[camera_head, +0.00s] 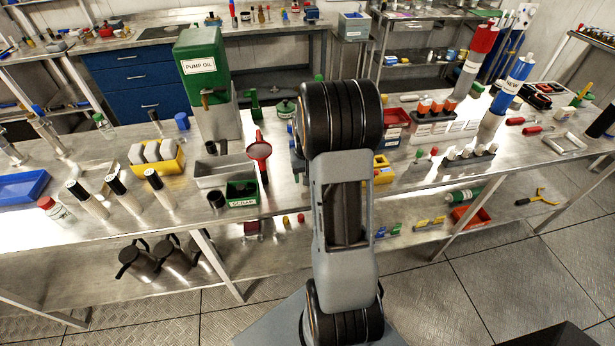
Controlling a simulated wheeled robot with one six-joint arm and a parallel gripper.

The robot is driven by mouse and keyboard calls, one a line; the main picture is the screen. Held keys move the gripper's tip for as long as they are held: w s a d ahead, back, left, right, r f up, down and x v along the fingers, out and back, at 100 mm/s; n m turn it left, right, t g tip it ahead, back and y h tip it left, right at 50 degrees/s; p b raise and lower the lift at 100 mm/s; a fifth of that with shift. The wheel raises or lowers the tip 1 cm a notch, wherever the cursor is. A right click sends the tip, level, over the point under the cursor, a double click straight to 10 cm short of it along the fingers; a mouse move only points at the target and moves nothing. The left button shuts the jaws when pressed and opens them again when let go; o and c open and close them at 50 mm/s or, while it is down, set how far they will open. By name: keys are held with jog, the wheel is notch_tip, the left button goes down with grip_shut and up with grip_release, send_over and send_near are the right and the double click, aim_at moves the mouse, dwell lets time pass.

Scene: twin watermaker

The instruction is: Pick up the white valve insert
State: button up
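I cannot tell for sure which thing is the white valve insert. Small white-topped pieces (467,151) stand in a dark grey rack on the right half of the steel bench. White discs (157,151) sit upright in a yellow holder (170,165) on the left half. My arm rises through the middle of the picture and its upper joint covers part of the bench. My gripper is not in view, so I cannot see its fingers or anything in them.
The steel bench (330,205) is crowded. A green PUMP OIL box (202,62) stands at its back. A grey tray (222,173), a green SCRAP bin (240,194) and a red-rimmed magnifier (259,151) stand left of my arm. A red tray (471,217) lies on the lower shelf.

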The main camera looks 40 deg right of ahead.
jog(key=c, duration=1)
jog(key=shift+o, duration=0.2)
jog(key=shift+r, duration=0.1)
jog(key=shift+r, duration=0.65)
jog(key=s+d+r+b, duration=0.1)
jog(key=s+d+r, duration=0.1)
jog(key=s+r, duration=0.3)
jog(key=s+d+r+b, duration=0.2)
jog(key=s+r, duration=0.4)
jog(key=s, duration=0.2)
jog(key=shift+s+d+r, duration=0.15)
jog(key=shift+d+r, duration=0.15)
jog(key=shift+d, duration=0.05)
